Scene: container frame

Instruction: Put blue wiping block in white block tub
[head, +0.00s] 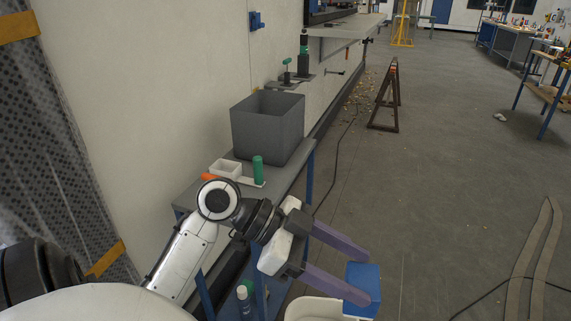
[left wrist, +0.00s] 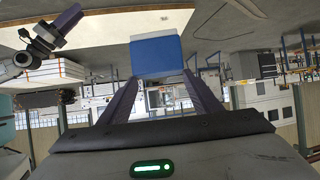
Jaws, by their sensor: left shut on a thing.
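My left gripper (head: 362,277), with long purple fingers, is shut on the blue wiping block (head: 362,289). The block also shows between the fingertips in the left wrist view (left wrist: 156,55). A white tub (head: 312,309) shows at the bottom edge of the head view, partly cut off. The block appears just above and at the right of the tub's rim; whether they touch I cannot tell. My right gripper (left wrist: 71,19) shows at the upper left of the left wrist view. Its finger opening is unclear.
A grey shelf (head: 193,190) beside the wall carries a grey bin (head: 267,127), a small white box (head: 226,168), and a green cylinder (head: 258,169). A bottle (head: 244,301) stands below. A brown trestle (head: 388,98) stands farther off. The floor to the right is mostly open.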

